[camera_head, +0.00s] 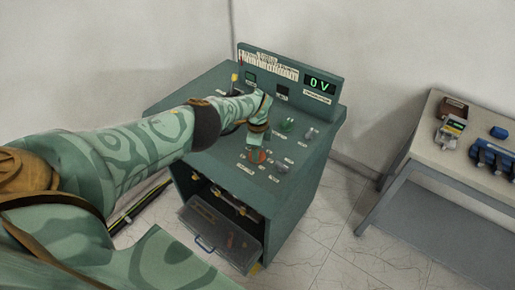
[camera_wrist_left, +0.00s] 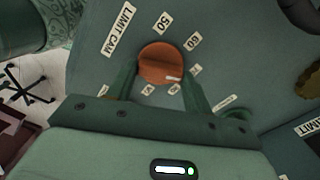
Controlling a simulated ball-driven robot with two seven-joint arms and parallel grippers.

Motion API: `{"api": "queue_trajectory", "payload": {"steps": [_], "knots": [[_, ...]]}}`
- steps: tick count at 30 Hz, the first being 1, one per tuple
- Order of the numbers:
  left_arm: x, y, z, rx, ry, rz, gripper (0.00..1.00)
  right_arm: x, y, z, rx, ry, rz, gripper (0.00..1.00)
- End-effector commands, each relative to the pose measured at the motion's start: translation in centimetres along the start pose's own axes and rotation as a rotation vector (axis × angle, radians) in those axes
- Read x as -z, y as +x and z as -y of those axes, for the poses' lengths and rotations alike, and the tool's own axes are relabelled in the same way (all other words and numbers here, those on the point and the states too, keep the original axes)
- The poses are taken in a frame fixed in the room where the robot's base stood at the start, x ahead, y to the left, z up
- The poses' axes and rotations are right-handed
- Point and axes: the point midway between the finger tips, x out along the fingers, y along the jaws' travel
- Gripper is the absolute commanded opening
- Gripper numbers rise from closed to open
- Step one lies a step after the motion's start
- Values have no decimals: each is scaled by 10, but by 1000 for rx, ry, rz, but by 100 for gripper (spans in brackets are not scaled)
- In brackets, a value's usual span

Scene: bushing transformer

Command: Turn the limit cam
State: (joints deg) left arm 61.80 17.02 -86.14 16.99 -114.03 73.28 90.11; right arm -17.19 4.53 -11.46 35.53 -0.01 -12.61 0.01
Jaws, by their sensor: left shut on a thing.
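In the head view the orange knob (camera_head: 257,156) shows just below my left gripper (camera_head: 257,140). In the left wrist view the two fingers of my left gripper (camera_wrist_left: 160,85) stand on either side of the knob and are shut on it. The fingertips partly hide the knob's sides. My right gripper is not in view.
A side table (camera_head: 425,150) with several items stands at the right.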

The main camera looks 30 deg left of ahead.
Motion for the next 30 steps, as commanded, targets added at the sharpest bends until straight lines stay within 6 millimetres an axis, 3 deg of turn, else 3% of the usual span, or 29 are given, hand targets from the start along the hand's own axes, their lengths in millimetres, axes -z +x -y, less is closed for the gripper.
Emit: {"api": "queue_trajectory", "payload": {"steps": [1, 2, 4, 13, 17, 30], "knots": [[0, -2, 2, 5, 0, 0, 28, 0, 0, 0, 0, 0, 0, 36], [0, -2, 2, 5, 0, 0, 54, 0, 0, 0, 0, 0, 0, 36], [0, -2, 2, 5, 1, 0, 73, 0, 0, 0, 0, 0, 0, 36], [0, -2, 1, 2, 1, 0, 73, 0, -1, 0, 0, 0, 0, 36], [0, -16, 1, 3, 2, -1, 73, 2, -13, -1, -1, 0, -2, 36], [-1, -125, 2, 5, 3, 1, 73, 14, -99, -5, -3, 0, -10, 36]]}}
